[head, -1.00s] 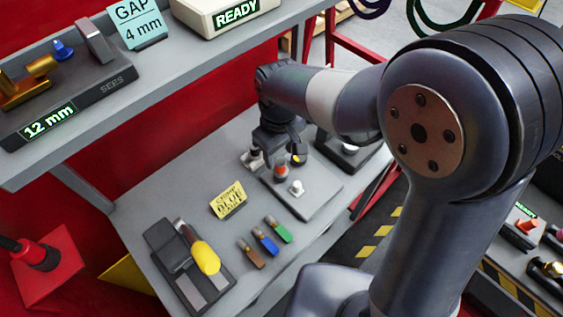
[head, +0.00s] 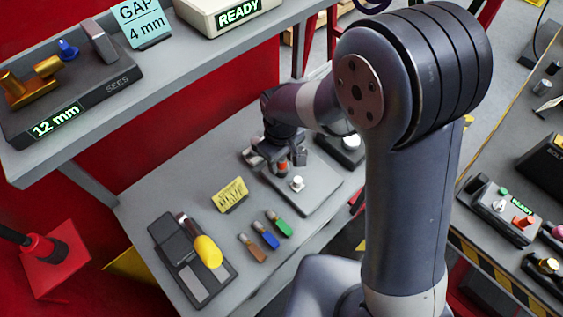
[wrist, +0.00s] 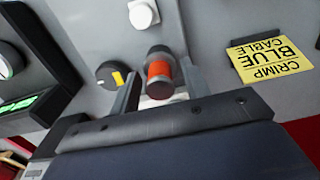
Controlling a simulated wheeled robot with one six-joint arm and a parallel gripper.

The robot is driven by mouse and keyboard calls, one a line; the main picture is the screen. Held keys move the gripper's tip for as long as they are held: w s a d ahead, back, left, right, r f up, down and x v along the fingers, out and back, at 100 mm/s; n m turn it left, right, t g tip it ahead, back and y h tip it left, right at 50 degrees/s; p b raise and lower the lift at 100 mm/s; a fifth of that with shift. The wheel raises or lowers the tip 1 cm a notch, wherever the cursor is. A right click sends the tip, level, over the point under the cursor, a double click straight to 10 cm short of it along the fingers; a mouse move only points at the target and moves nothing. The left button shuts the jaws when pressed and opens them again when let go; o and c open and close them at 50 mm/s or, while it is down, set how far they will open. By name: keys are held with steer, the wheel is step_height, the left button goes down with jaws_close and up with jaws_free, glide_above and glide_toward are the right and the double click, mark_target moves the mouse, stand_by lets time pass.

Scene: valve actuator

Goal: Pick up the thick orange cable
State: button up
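A short, thick orange piece (wrist: 160,70) with a dark end, which looks like the orange cable, stands on the grey plate of a bench device. In the wrist view it lies between the two fingers of my gripper (wrist: 162,88), with a visible gap on each side. My gripper looks open and not closed on it. In the head view the orange piece (head: 283,167) is partly hidden by my gripper (head: 280,158), which is low over the plate. The lower part of the piece is hard to see.
The device has a white knob (head: 297,183) and a black knob with a yellow mark (wrist: 110,75). Brown (head: 252,248), blue (head: 265,236) and green (head: 279,223) cables lie nearby. A yellow note (head: 230,194) reads "CRIMP BLUE CABLE". A yellow-handled tool (head: 207,251) lies left. A shelf (head: 80,140) overhangs the back.

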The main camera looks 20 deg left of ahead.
jaws_close()
steer(key=shift+r, duration=0.1)
stand_by(0.3)
step_height(320, 180, up, 10)
steer(key=shift+f+b, duration=0.2)
steer(key=shift+b, duration=0.55)
steer(key=shift+r, duration=0.15)
